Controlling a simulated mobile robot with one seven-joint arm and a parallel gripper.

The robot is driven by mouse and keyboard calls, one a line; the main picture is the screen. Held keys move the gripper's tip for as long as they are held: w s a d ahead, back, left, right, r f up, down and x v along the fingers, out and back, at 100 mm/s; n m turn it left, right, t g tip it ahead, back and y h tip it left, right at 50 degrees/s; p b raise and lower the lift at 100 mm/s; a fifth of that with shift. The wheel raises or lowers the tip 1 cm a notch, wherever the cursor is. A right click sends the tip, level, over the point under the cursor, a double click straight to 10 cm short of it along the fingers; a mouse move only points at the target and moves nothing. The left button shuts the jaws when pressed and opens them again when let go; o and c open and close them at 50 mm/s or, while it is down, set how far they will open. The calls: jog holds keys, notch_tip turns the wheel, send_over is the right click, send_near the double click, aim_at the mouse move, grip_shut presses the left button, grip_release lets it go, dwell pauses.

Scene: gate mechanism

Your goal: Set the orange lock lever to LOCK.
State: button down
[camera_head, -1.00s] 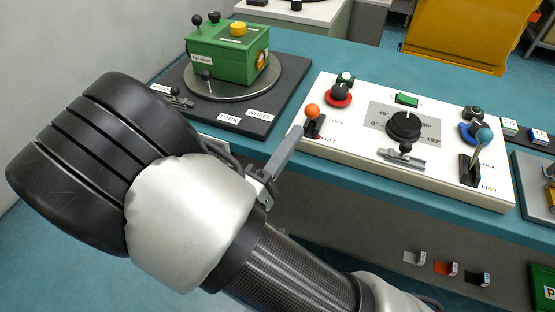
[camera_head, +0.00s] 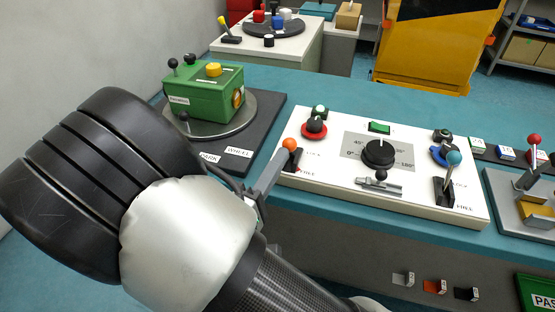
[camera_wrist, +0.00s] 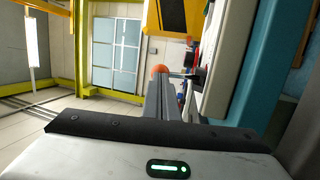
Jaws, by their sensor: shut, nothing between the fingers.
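The orange lock lever, with a round orange knob (camera_head: 290,145) on a dark base, stands at the left end of the white panel (camera_head: 340,190). Small labels sit beside it, too small to read surely, so I cannot tell its setting. My gripper (camera_head: 281,156) is shut and empty, its fingertips just beside the knob on the near left in the head view. In the wrist view the orange knob (camera_wrist: 160,70) shows just past the tips of my gripper (camera_wrist: 165,88). I cannot tell whether they touch. The lever's lower part is partly hidden there.
The panel also carries a red knob (camera_head: 314,128), a black dial (camera_head: 379,153), a metal latch (camera_head: 378,184) and a blue-knobbed lever (camera_head: 448,175). A green box (camera_head: 205,90) on a turntable stands to the left. The teal bench is clear behind the panel.

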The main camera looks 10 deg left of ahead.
aim_at(284, 143)
jog(key=w+r+g+p, duration=0.1)
jog(key=g+p, duration=0.1)
jog(key=w+r+g+y+p, duration=0.1)
jog(key=g+p, duration=0.1)
jog(key=p, duration=0.1)
jog(key=w+r+n+g+p, duration=0.1)
jog(key=w+r+p, duration=0.1)
jog(key=shift+d+r+g+y+p, duration=0.1)
jog(key=shift+d+g+y+p, duration=0.1)
jog(key=shift+g+y+p, duration=0.15)
jog(key=shift+w+r+g+p, duration=0.15)
jog(key=shift+w+g+p, duration=0.4)
jog(key=shift+w+g, duration=0.25)
jog(key=shift+w+d+n+g+y+b, duration=0.1)
jog(key=shift+w+n+g+y+b, duration=0.25)
jog(key=shift+w+g, duration=0.9)
jog(key=shift+w, duration=0.15)
